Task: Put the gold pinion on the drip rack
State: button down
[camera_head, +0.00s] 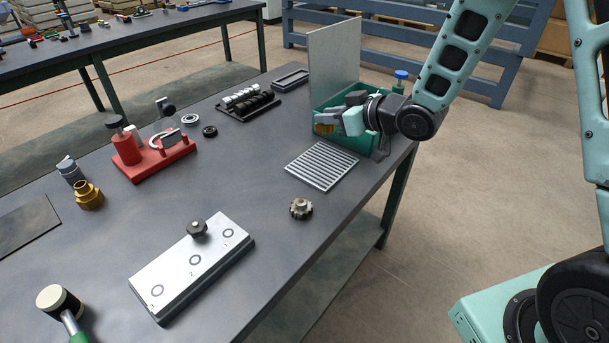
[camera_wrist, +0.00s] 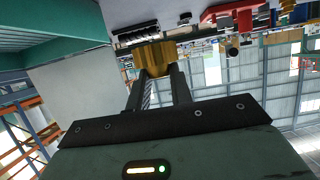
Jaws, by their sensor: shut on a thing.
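The gold pinion (camera_head: 324,128) is held at the tip of my gripper (camera_head: 335,120), at the green bin on the far right of the table. In the wrist view the gold pinion (camera_wrist: 154,56) sits between the two dark fingers, which are shut on it. The fingers and gripper body hide part of it. The drip rack, a flat slatted metal grate (camera_head: 321,166), lies on the table in front of the bin. It is empty, and my gripper is behind it and apart from it.
The green bin (camera_head: 358,141) has a tall grey panel (camera_head: 334,55) behind it. A dark gear (camera_head: 301,208) lies nearer than the rack. A numbered plate (camera_head: 170,291), a red fixture (camera_head: 166,162) and a brass fitting (camera_head: 88,195) stand to the left.

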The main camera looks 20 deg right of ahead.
notch_tip(320, 180, down, 5)
jog(key=shift+s+a+f, duration=0.1)
jog(key=shift+a, duration=0.05)
jog(key=shift+f, duration=2.3)
jog(key=shift+f, duration=0.2)
jog(key=c, duration=1.3)
grip_release()
jog(key=shift+o, duration=0.2)
jog(key=shift+r, duration=0.25)
jog(key=v, duration=1)
jog(key=shift+s+r, duration=0.1)
jog(key=shift+r, duration=0.15)
jog(key=s+d+p, duration=0.1)
jog(key=p, duration=0.2)
jog(key=shift+s+d+r, duration=0.1)
jog(key=shift+s+r, duration=0.05)
